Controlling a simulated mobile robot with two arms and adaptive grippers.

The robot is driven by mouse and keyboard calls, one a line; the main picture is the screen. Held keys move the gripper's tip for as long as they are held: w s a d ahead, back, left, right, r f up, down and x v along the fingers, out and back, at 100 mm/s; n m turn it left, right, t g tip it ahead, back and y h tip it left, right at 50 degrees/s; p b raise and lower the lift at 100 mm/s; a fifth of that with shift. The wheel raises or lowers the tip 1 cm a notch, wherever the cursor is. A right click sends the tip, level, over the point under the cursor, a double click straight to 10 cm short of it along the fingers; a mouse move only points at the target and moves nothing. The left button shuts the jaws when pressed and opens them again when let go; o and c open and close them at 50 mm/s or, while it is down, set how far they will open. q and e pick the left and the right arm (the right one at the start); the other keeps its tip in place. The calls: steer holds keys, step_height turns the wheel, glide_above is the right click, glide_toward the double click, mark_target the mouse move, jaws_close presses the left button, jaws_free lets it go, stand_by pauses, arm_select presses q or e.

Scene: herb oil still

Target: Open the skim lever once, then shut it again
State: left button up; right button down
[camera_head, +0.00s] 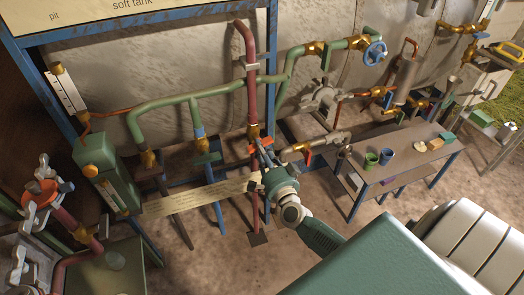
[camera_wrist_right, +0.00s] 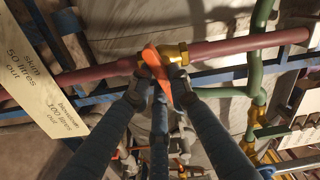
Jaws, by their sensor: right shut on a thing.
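The skim lever is an orange handle (camera_wrist_right: 156,66) on a brass valve (camera_wrist_right: 175,53) in a dark red pipe (camera_wrist_right: 235,47). In the right wrist view the handle points across the pipe line. In the head view the brass valve (camera_head: 253,131) sits low on the upright red pipe (camera_head: 250,70). My right gripper (camera_head: 264,150) is at this valve, its fingers shut on the orange lever; they also close around it in the right wrist view (camera_wrist_right: 160,82). The gripper hides part of the lever in the head view. My left gripper is not in view.
A cream label board (camera_head: 205,194) with skim text lies beside the valve. A low table (camera_head: 405,162) with cups stands right. Bare floor (camera_head: 330,222) lies between.

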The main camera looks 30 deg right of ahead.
steer(key=m+b, duration=0.1)
steer(key=m, duration=0.4)
steer(key=shift+a, duration=0.15)
stand_by(0.3)
steer(key=shift+r, duration=0.25)
stand_by(0.9)
steer(key=c, duration=1.6)
jaws_free()
steer(key=shift+w, duration=0.1)
steer(key=shift+v, duration=6.25)
steer(key=shift+f, duration=0.15)
